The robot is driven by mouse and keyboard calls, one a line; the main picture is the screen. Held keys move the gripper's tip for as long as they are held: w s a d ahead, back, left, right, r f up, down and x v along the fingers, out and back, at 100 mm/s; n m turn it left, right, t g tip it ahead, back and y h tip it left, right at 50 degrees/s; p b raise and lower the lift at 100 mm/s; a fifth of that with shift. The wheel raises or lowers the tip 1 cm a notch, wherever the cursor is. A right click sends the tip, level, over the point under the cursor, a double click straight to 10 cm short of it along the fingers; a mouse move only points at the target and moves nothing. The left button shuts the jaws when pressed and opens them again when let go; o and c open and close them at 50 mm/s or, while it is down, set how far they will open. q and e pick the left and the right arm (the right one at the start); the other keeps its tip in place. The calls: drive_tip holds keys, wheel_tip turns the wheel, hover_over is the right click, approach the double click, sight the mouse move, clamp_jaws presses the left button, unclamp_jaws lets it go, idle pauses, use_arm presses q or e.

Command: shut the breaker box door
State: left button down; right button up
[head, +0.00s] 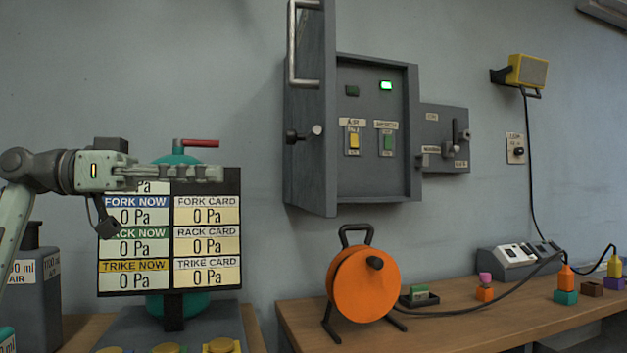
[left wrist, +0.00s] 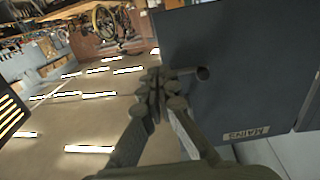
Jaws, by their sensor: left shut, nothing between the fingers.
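The grey breaker box (head: 373,185) is on the wall in the head view. Its door (head: 311,175) stands open on the box's left side, swung out toward me, with a silver bar handle (head: 292,50) and a small latch knob (head: 316,131). My left gripper (head: 218,174) is shut and empty, pointing right, left of the door in the picture, with a gap between. In the left wrist view my shut fingers (left wrist: 156,85) are before a dark panel marked MAINS (left wrist: 235,75); whether they touch it I cannot tell. My right gripper is not in view.
A pressure display board (head: 170,240) stands below and behind my left gripper. An orange cable reel (head: 363,285) is on the workbench (head: 470,312) below the box. A smaller grey switch panel (head: 444,138) adjoins the box on the right. The wall left of the door is bare.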

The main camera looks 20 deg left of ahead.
use_arm(q)
drive_tip(key=p, duration=0.2)
approach(325, 172)
drive_tip(key=x, duration=0.5)
drive_tip(key=shift+w+d, duration=0.25)
drive_tip(key=shift+d, duration=0.05)
drive_tip(key=shift+w+d, duration=0.25)
drive_tip(key=shift+d, duration=0.2)
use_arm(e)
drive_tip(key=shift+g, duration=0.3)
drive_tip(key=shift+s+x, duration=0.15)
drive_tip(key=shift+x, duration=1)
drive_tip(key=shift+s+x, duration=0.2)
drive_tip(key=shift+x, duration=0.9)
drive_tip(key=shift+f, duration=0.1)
